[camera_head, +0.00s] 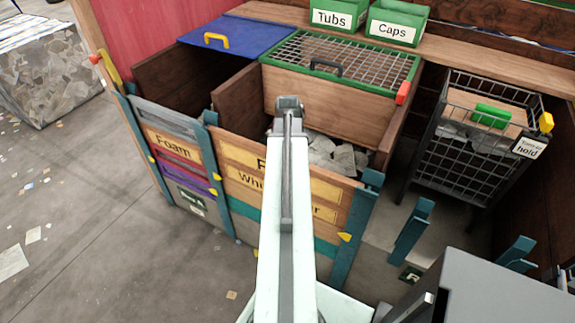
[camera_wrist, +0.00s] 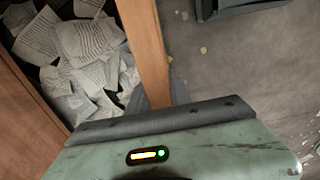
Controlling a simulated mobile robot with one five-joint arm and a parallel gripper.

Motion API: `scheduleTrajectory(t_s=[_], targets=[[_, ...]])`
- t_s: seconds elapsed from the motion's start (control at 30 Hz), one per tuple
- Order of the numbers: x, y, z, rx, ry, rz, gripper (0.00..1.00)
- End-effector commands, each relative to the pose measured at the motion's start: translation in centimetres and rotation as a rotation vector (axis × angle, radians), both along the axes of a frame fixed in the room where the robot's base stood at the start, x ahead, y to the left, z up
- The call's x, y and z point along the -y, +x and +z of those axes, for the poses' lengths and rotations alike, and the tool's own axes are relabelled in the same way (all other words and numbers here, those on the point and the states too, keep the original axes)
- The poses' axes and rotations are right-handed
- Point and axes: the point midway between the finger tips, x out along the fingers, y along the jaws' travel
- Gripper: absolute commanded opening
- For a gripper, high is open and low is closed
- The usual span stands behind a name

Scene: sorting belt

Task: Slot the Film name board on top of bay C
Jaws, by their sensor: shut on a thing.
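A wooden name board (camera_head: 240,155) starting with a black "F" lies across the front of the middle bay; my arm hides the rest of its word. It sits directly above another board (camera_head: 240,182) reading "Wh…er". Whether the two touch fully I cannot tell. In the wrist view the board's top edge (camera_wrist: 146,45) runs upright, with paper in the bay to its left. My gripper (camera_wrist: 162,92) shows as grey fingers on either side of this board, shut on it. The middle bay's letter is hidden behind my arm.
Teal posts (camera_head: 210,160) flank the bays. The left bay carries a "Foam" board (camera_head: 170,143). A mesh-lidded box (camera_head: 340,60) stands behind the paper (camera_head: 338,157). A wire cage (camera_head: 465,150) stands at right. Green "Tubs" (camera_head: 338,14) and "Caps" (camera_head: 397,25) bins are on the shelf.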

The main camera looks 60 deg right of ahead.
Motion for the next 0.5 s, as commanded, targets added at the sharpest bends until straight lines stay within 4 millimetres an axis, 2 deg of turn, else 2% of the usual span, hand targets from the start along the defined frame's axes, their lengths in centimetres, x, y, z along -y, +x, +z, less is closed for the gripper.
scheduleTrajectory(t_s=[0.4,0.5], targets=[[0.01,0.03,0.09,0.001,0.000,0.000,0.00],[0.00,0.03,0.91,0.001,0.000,0.000,0.00]])
